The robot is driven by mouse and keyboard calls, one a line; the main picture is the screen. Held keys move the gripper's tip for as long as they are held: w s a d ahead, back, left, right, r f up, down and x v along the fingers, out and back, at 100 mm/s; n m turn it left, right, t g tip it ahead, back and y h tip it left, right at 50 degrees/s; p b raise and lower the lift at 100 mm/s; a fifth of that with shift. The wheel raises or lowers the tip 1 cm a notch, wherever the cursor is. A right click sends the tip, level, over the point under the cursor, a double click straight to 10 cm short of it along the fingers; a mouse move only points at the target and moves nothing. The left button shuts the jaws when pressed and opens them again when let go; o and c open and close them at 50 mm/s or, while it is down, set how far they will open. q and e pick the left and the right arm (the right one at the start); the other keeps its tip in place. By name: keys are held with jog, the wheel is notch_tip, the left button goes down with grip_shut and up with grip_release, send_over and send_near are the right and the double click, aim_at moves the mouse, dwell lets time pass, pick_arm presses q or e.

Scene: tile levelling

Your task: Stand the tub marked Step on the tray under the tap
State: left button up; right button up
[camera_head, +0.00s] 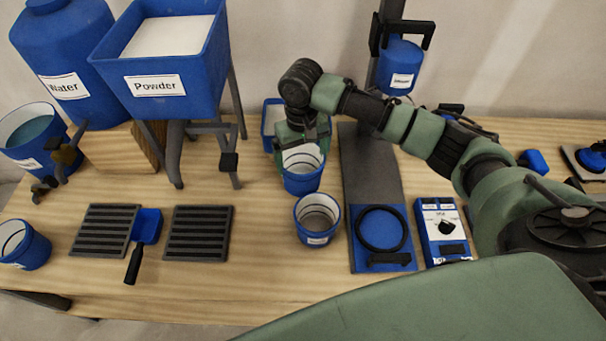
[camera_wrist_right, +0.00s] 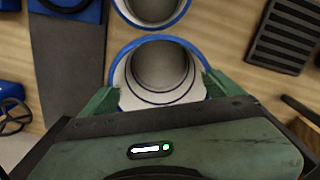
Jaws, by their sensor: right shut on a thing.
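My right gripper (camera_head: 303,143) is shut on a blue tub (camera_head: 302,183) with a pale inside, behind another tub. In the right wrist view the fingers (camera_wrist_right: 160,90) grip this tub's rim (camera_wrist_right: 118,72) from both sides. I cannot read its label, so I cannot tell if it says Step. The tap (camera_head: 66,156) is low on the blue Water tank (camera_head: 62,45) at the left. Two dark slatted trays lie on the table: a left one (camera_head: 104,231) in front of the tap and a right one (camera_head: 198,234) in front of the Powder hopper. My left gripper is not in view.
Another blue tub (camera_head: 317,222) stands just in front of the held one. More tubs stand at the far left (camera_head: 24,246) and beside the tank (camera_head: 22,152). A blue scoop (camera_head: 147,226) lies between the trays. The Powder hopper (camera_head: 160,75) stands on legs. A mixer stand (camera_head: 372,165) is at the right.

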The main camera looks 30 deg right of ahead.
aim_at(302, 170)
notch_tip(302, 170, down, 8)
dwell(0.5)
jog(key=o, duration=1.6)
jog(key=shift+f, duration=0.1)
jog(key=shift+c, duration=0.2)
